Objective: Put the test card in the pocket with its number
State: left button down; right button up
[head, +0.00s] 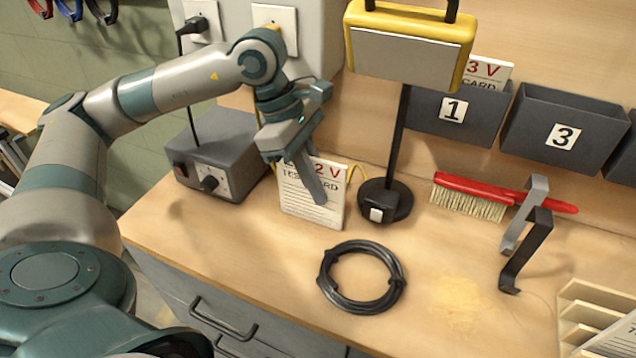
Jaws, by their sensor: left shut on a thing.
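A white test card (296,208) with a red "2 V" and the words "TEST CARD" is upright low over the bench, left of the lamp base. My left gripper (318,175) is shut on it from above, and a finger covers part of its face and heading. I cannot tell whether the card's lower edge touches the bench. Dark grey wall pockets are marked 1 (425,118) and 3 (520,128). A third pocket (625,158) is cut off at the right edge, its number hidden. Another card, "3 V" (494,69), sticks up at pocket 1. My right gripper is out of view.
A yellow lamp (465,45) on a black stand (378,204) rises between the held card and the pockets. A grey power box (215,165), black cable coil (341,298), red brush (470,187), bent brackets (537,225) and a slotted rack (572,318) stand around the bench.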

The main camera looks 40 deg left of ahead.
pick_arm(q)
jog(key=shift+f, duration=0.15)
jog(key=c, duration=1.9)
grip_release()
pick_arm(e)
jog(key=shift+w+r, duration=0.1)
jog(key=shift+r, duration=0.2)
pick_arm(q)
jog(key=shift+r, duration=0.2)
